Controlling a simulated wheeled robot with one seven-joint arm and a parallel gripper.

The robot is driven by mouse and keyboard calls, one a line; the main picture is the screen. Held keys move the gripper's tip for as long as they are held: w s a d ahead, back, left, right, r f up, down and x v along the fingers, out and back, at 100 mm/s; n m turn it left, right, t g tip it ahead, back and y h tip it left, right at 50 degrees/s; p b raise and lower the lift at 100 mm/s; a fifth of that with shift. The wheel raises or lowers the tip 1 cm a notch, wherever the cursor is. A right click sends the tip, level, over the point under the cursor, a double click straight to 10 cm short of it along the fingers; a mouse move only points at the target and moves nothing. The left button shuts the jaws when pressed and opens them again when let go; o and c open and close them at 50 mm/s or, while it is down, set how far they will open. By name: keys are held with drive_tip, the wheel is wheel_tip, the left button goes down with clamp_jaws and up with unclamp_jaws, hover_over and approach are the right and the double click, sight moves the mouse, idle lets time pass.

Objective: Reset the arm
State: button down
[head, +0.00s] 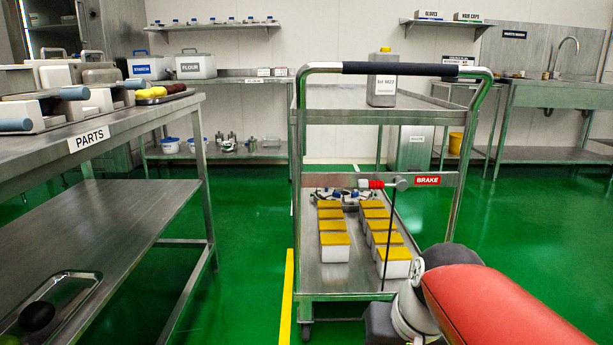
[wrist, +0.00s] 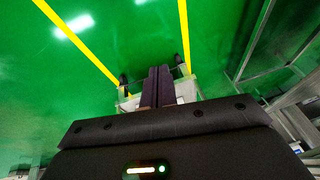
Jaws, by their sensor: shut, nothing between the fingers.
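My gripper (wrist: 157,84) shows in the wrist view with its two dark fingers together and nothing between them. It is over the green floor, in front of a pale metal frame with dark casters that looks like the cart's base. In the head view my red arm comes in from the lower right and ends near the cart (head: 347,115); the gripper itself cannot be made out there. The cart has a push handle (head: 398,69) and a brake lever with a red grip (head: 376,184), beside a red BRAKE label (head: 427,181).
A grey bottle (head: 382,85) stands on the cart's top. Several yellow-lidded tubs (head: 334,245) sit on its lower shelf. The parts table (head: 150,122) is at the left. A sink bench (head: 550,95) is at the back right. Green floor (head: 245,215) is clear between table and cart.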

drive_tip(key=s+d+f+t+h, duration=0.2)
drive_tip(key=s+d, duration=0.1)
drive_tip(key=s, duration=0.4)
wheel_tip(320, 180, up, 13)
drive_tip(key=p, duration=1.2)
drive_tip(key=shift+s+n+p, duration=0.25)
drive_tip(key=shift+n+p, duration=0.15)
